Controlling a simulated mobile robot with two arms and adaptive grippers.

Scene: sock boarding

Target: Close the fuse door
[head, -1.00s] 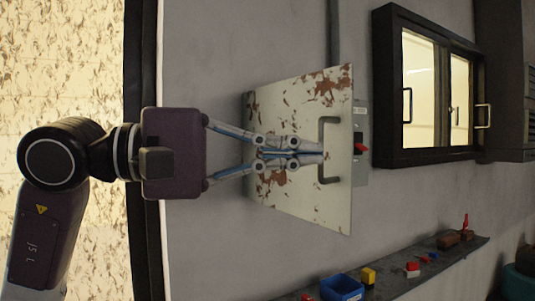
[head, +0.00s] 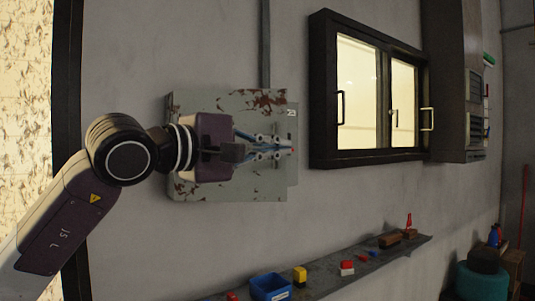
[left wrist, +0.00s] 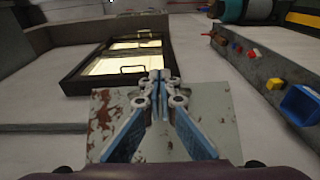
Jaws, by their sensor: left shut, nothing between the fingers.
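The fuse door (head: 252,101) is a grey metal plate with rust-brown patches, on the wall in the middle of the head view. It appears nearly flat to the wall; I cannot tell whether it is fully flush. In the left wrist view the rusty plate (left wrist: 215,108) lies behind the fingers. My left gripper (head: 291,149) is in front of the door, with its fingers shut and empty, pointing right. Its fingertips (left wrist: 160,74) are near the door's edge; I cannot tell whether they touch it. The door handle is hidden behind my gripper. My right gripper is not in view.
A black-framed window (head: 317,95) with handles is on the wall to the right of the door. A shelf (head: 338,279) below holds a blue bin (head: 270,287), a yellow block (head: 300,275) and several small items. A grey cabinet (head: 449,70) stands farther right.

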